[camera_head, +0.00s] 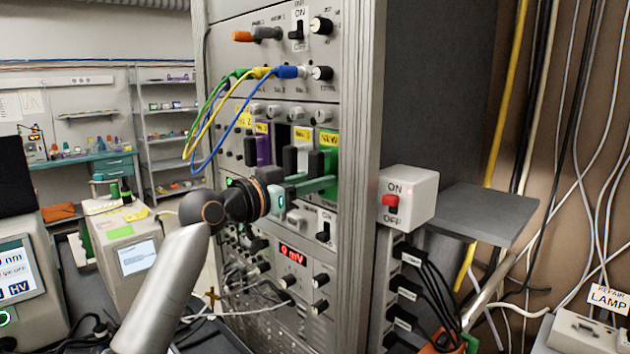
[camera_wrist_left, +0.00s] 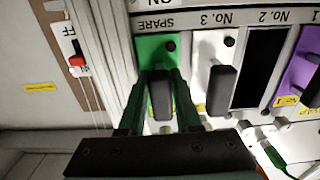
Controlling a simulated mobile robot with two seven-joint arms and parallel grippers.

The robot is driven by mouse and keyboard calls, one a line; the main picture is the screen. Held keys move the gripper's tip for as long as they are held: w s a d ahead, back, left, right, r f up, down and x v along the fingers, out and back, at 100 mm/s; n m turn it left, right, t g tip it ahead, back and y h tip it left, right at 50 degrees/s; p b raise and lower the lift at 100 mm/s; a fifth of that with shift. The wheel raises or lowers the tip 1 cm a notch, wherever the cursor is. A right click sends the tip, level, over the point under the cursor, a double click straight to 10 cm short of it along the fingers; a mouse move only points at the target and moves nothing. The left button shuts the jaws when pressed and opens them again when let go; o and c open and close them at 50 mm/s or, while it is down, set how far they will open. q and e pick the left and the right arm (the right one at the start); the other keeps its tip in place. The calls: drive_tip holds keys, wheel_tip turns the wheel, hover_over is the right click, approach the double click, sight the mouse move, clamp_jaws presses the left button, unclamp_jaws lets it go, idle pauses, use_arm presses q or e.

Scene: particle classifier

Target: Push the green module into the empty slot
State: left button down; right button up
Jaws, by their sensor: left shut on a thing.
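The green module (camera_head: 329,141) sits in the rack at the right end of the module row, under the SPARE label in the wrist view (camera_wrist_left: 152,47). My left gripper (camera_head: 322,184) is at its front. In the wrist view the two green fingers (camera_wrist_left: 166,82) are on either side of the module's black handle (camera_wrist_left: 160,98), shut on it. The empty slot (camera_wrist_left: 258,68) is the dark opening marked No. 2, between the white No. 3 module (camera_wrist_left: 210,45) and the purple module (camera_wrist_left: 298,75). My right gripper is not in view.
Green, yellow and blue cables (camera_head: 213,118) loop out in front of the rack's left side. A box with a red ON/OFF switch (camera_head: 408,196) is fixed to the rack's right side. A grey shelf (camera_head: 480,213) juts out farther right.

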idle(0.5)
use_arm(q)
drive_tip(key=c, duration=1.2)
unclamp_jaws()
clamp_jaws()
drive_tip(key=shift+a, duration=0.1)
drive_tip(key=v, duration=1.5)
drive_tip(key=shift+r, duration=0.25)
idle(2.4)
drive_tip(key=shift+s+a, duration=0.1)
drive_tip(key=shift+s, duration=0.05)
idle(0.5)
